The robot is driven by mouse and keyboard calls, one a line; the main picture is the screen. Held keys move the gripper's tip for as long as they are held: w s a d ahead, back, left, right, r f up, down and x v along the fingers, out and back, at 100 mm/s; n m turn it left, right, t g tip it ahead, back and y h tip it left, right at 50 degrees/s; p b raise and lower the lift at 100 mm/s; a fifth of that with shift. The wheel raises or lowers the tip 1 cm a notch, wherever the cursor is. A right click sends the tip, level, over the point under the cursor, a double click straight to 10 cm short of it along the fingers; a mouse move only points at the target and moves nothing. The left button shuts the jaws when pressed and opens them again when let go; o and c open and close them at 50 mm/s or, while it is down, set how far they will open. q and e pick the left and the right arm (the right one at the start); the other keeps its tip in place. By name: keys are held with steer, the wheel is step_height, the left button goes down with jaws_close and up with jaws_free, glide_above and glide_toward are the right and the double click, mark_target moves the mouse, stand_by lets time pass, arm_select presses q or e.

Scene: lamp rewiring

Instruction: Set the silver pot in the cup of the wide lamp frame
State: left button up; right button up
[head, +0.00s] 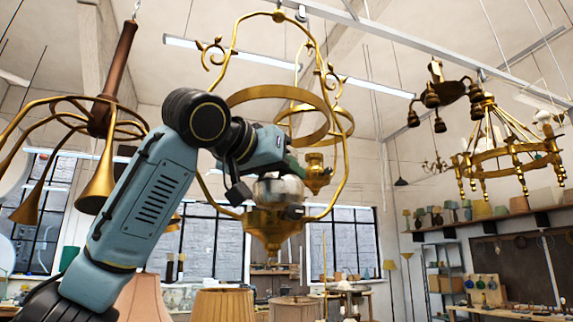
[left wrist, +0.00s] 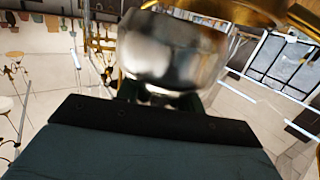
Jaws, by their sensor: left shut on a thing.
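The wide lamp frame (head: 343,183) is a hanging brass frame with curved side arms and a ring across its upper part. Its brass cup (head: 271,228) is at the bottom. The silver pot (head: 278,191) is upright just over the cup in the head view; its lower edge meets the cup's rim, and I cannot tell whether it rests inside. My left gripper (head: 289,168) reaches in from the left and is shut on the pot near its top. The left wrist view shows the shiny pot (left wrist: 170,50) close up, with the fingers mostly hidden. My right gripper is out of view.
A brass horn chandelier (head: 100,185) hangs at the left, near my left arm. Another brass lamp (head: 316,172) hangs behind the frame. Two chandeliers (head: 505,153) hang at the right. Lampshades (head: 222,304) stand below. Open air lies right of the frame.

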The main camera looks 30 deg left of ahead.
arm_select(q)
steer(key=shift+w+a, duration=0.7)
steer(key=shift+a, duration=0.15)
steer(key=shift+f+b, duration=1.05)
steer(key=shift+f, duration=0.4)
steer(key=shift+f, duration=0.2)
steer(key=o, duration=1.2)
steer(key=shift+o, duration=0.2)
steer(key=s+a+r+b, duration=0.1)
steer(key=s+b, duration=0.2)
steer(key=s, duration=1)
steer(key=shift+s+r+b, duration=0.15)
steer(key=shift+r+b, duration=0.15)
steer(key=shift+r, duration=0.05)
